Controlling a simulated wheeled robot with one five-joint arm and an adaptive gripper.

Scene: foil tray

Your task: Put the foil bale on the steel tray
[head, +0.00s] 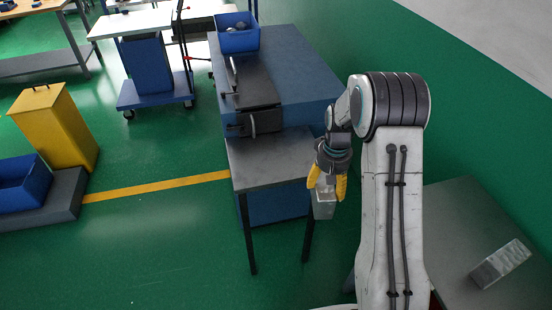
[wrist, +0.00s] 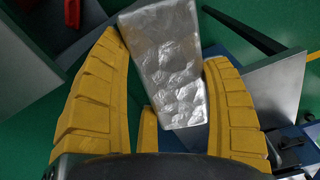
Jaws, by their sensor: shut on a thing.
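A crinkled silver foil bale (head: 324,208) hangs between the yellow fingers of my gripper (head: 327,184). The wrist view shows the bale (wrist: 168,62) tilted, with my gripper (wrist: 164,55) shut on it. The steel tray (head: 265,160) appears to be the flat grey top on dark legs in front of the blue machine. In the head view my gripper and the bale are at its right edge, apart from it as far as I can tell. A bare grey surface, likely the tray, shows at right in the wrist view (wrist: 275,88).
A second silver block (head: 500,264) lies on a grey table (head: 455,215) at lower right. The blue machine (head: 295,65) stands behind the tray, with a black lid, a handle and a blue bin (head: 238,38) on top. A yellow bin (head: 52,125) stands at left. The tray top looks bare.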

